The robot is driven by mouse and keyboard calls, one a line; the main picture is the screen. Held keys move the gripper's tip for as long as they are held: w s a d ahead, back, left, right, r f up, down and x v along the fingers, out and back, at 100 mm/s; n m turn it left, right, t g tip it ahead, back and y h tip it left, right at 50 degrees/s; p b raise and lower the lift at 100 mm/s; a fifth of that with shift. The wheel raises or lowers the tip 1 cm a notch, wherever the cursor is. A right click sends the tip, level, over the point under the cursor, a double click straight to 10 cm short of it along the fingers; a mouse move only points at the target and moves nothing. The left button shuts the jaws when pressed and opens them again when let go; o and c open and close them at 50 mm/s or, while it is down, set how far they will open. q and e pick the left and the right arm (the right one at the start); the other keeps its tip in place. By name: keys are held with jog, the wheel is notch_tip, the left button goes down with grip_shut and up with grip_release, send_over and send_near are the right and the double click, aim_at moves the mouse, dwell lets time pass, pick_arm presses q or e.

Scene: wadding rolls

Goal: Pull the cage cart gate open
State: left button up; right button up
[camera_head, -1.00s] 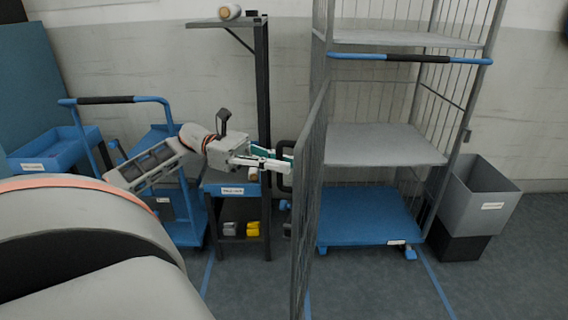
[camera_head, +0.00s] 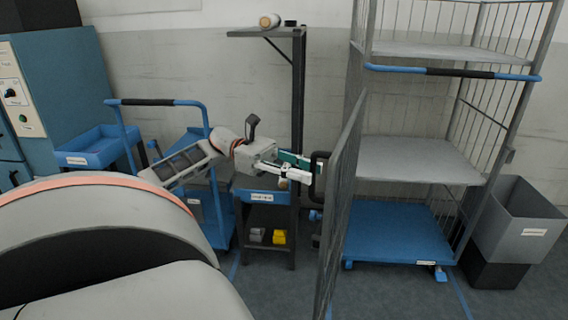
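The cage cart (camera_head: 415,158) stands right of centre, with grey shelves, wire sides and a blue base. Its gate (camera_head: 342,200) is swung out toward me and shows nearly edge-on. A dark handle (camera_head: 318,178) sticks out from the gate's left side. My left gripper (camera_head: 305,174) is at this handle, its fingers pointing right. The fingertips overlap the handle in the picture, so I cannot tell whether they are closed on it. My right gripper is not in view.
A blue trolley (camera_head: 190,170) and a dark stand with a shelf (camera_head: 265,33) are behind my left arm. Yellow and grey items (camera_head: 279,237) lie low on the stand. A grey bin (camera_head: 515,220) stands right of the cart. Floor shows in front of the cart.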

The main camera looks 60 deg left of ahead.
pick_arm(q)
jog(key=v, duration=0.9)
jog(key=shift+a, duration=0.35)
jog(key=shift+s, duration=0.15)
